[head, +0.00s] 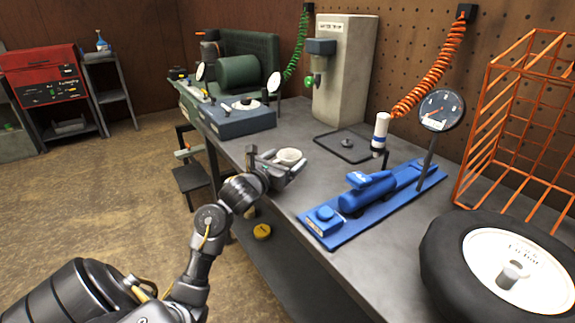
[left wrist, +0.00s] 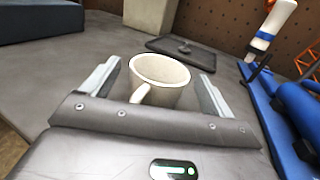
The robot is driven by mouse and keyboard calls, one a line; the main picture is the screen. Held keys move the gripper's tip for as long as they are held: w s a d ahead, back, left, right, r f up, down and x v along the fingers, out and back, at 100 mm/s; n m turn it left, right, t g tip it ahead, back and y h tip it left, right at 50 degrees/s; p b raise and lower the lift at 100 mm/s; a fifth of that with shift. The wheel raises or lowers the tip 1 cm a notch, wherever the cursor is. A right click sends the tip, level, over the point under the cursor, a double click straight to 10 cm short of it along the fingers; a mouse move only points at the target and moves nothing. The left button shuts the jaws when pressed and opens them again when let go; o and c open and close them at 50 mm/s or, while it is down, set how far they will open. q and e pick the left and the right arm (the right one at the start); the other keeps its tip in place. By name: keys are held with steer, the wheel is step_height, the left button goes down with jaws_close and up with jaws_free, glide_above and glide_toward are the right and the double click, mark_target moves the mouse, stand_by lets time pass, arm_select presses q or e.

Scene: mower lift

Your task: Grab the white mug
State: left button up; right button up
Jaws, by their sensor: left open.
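The white mug (left wrist: 160,82) stands upright on the grey workbench. In the left wrist view it sits between the two fingers of my left gripper (left wrist: 158,88), with its handle turned toward the palm at lower left. The fingers are open, with a gap visible on each side of the mug. In the head view the mug (head: 289,157) shows only in part, behind my left gripper (head: 280,165) near the bench's front edge. My right gripper is not in view.
A blue device with a gauge (head: 370,195) lies to the right on the workbench (head: 330,262). A black-rimmed tray (head: 345,148) is behind the mug. A wheel (head: 505,265) and an orange wire rack (head: 515,120) stand at right. A blue-grey box (head: 240,118) is at left.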

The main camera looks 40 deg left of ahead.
arm_select(q)
steer(key=shift+w, duration=0.65)
steer(key=shift+a, duration=0.1)
steer(key=shift+c, duration=0.6)
steer(key=c, duration=0.9)
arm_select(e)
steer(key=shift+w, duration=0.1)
arm_select(q)
steer(key=shift+r, duration=0.1)
steer(key=shift+c, duration=0.2)
